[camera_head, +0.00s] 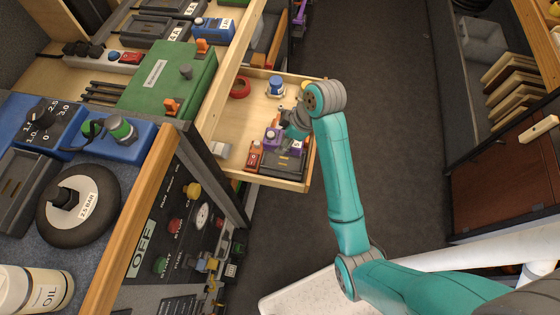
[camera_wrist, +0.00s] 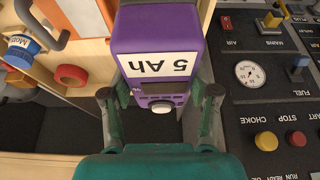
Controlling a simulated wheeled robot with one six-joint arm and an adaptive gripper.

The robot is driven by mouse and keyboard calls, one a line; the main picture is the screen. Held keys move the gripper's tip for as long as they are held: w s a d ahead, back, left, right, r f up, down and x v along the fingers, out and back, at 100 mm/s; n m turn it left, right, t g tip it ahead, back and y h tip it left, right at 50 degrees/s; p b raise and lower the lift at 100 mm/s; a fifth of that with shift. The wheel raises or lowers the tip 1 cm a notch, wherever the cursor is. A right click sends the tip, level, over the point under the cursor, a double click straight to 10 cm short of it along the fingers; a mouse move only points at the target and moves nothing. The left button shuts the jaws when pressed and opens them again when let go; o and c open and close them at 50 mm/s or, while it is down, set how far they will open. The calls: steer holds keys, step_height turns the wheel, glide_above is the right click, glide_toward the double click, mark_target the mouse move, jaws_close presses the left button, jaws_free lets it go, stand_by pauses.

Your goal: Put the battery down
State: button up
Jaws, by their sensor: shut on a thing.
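A purple and dark grey battery (camera_wrist: 158,28) with a white "5 Ah" label fills the upper middle of the wrist view. The label reads upside down there. My gripper (camera_wrist: 160,97) has one finger on each side of the battery and is shut on it. In the head view my gripper (camera_head: 288,132) is above the open wooden drawer (camera_head: 228,133). Small purple parts show close to it, but I cannot clearly tell them apart there. The battery's underside and any contact below it are hidden.
The drawer holds a dark box (camera_head: 283,164), a red item (camera_head: 254,155), a red ring (camera_head: 240,87) and a blue-and-white container (camera_head: 276,87). Its left middle is bare. A control panel with a gauge (camera_wrist: 250,73) stands beside it. A green case (camera_head: 170,78) sits on the bench.

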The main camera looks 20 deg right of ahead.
steer(key=shift+f, duration=4.7)
steer(key=shift+f, duration=0.15)
steer(key=o, duration=1.6)
steer(key=shift+v, duration=3.9)
steer(key=shift+a, duration=0.1)
